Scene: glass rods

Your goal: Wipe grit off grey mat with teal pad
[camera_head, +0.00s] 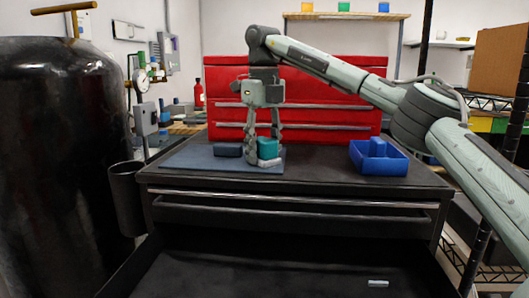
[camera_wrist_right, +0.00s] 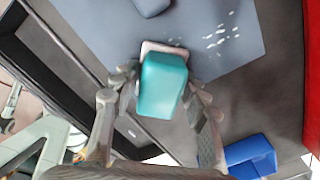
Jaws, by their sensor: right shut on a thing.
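My right gripper (camera_head: 263,150) is shut on the teal pad (camera_wrist_right: 162,84), with one finger on either side of it. The pad also shows in the head view (camera_head: 268,147), with a pale layer at its lower end. It is at the right edge of the grey mat (camera_head: 190,162), and I cannot tell whether it touches. White grit (camera_wrist_right: 221,38) lies in a scattered patch on the mat in the wrist view, apart from the pad. The grit cannot be made out in the head view. My left gripper is out of view.
A dark blue-grey block (camera_head: 228,149) lies on the mat left of my gripper. A blue bin (camera_head: 392,165) stands at the right of the black worktop (camera_head: 320,172). A red tool chest (camera_head: 330,100) closes off the back. An open drawer below holds a small pale item (camera_head: 378,283).

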